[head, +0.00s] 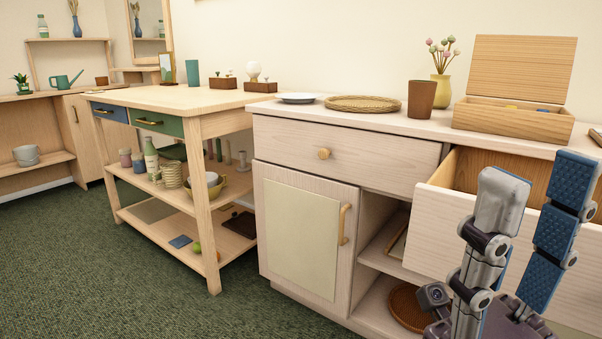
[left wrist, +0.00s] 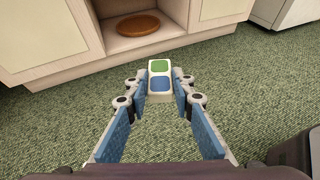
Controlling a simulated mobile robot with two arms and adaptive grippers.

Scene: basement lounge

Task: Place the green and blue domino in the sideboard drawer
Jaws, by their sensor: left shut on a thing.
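The green and blue domino (left wrist: 160,66), a white block with one green and one blue patch, shows in the left wrist view. My left gripper (left wrist: 160,90) is shut on it, holding it between the fingertips above the green carpet. The left gripper and domino are not in the head view. The sideboard drawer (head: 428,232) at the right of the head view is pulled open. Its wooden inside shows partly, and the rest is hidden. My right gripper (head: 530,190) stands upright in front of this drawer, fingers apart with nothing between them.
The sideboard top (head: 375,118) bears an open wooden box (head: 510,122), a brown cup (head: 421,98), a yellow vase (head: 441,88) and a woven tray (head: 362,103). Another drawer (head: 340,155) is closed. A wooden workbench (head: 170,97) stands left. The carpet (head: 150,290) in front is clear.

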